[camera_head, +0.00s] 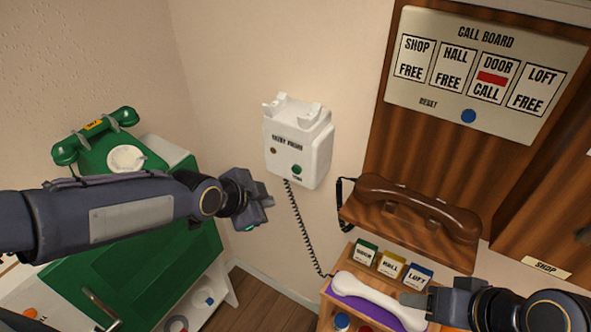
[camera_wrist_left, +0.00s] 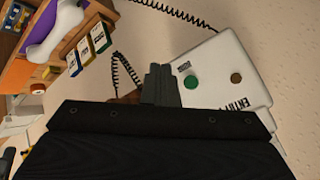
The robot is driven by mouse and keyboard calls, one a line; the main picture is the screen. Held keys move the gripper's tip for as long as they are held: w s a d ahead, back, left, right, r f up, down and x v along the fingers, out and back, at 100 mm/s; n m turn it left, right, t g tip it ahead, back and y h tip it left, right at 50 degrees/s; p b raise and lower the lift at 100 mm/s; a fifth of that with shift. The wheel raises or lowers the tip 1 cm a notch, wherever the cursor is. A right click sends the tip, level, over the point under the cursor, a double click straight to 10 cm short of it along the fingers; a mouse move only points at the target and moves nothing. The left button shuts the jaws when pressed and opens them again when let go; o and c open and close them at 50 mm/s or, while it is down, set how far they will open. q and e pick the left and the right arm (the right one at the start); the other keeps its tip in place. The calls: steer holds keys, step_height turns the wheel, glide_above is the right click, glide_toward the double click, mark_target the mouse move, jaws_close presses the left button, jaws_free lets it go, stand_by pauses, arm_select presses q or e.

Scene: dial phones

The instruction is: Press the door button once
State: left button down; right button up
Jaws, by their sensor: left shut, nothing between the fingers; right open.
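The white entry phone (camera_head: 297,150) is mounted on the wall, with an empty cradle on top. A green button (camera_head: 297,169) sits low on its front, with a small label too small to read for certain; a brown round spot (camera_head: 273,150) is on its left side. In the left wrist view the phone (camera_wrist_left: 225,65) is tilted and the green button (camera_wrist_left: 191,82) is just right of my fingers. My left gripper (camera_head: 262,203) is shut and empty, below and left of the phone, apart from the button. My right gripper (camera_head: 418,299) is open beside the white handset (camera_head: 375,299).
The call board (camera_head: 485,75) shows DOOR with a red bar and CALL; the others read FREE. A blue reset button (camera_head: 468,116) is below. A brown handset (camera_head: 420,205) rests on a wooden shelf. A green dial phone (camera_head: 127,158) stands left. A coiled cord (camera_head: 300,225) hangs below the entry phone.

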mark_target(296, 170)
arm_select(q)
steer(key=w+d, duration=0.4)
steer(key=w, duration=0.3)
steer(key=shift+p, duration=0.4)
steer(key=shift+w, duration=0.1)
stand_by(1.6)
steer(key=shift+w+d, duration=0.25)
steer(key=shift+w, duration=0.05)
steer(key=shift+w+d, duration=0.15)
steer(key=shift+w, duration=0.15)
stand_by(0.7)
stand_by(0.3)
steer(key=shift+s+a+b, duration=0.35)
steer(key=shift+s+b, duration=0.25)
steer(key=shift+s, duration=0.1)
